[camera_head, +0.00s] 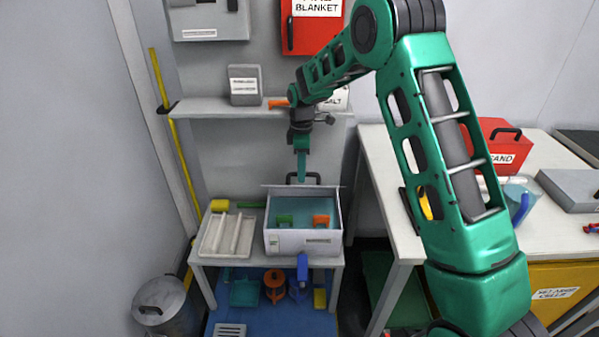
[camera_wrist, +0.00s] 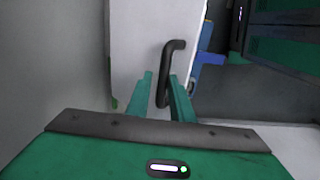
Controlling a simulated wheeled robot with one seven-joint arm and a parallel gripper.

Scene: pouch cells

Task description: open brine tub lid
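The brine tub (camera_head: 290,241) is a white box on the low bench, and its teal inside shows from above. Its white lid (camera_head: 268,188) stands raised at the back, seen almost edge-on; its pale face fills the upper middle of the wrist view (camera_wrist: 135,50). The black lid handle (camera_head: 315,177) also shows in the wrist view (camera_wrist: 166,70). My gripper (camera_head: 302,179) reaches down to the handle from above. In the wrist view my fingers (camera_wrist: 161,76) are apart, one on each side of the handle, with small gaps visible.
Green (camera_head: 285,219) and orange (camera_head: 321,219) pieces show inside the tub. A pale tray (camera_head: 209,238) is left of it, and a shelf (camera_head: 215,107) with a grey box is above. A white table (camera_head: 395,215) stands right. A metal bin (camera_head: 162,302) is on the floor.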

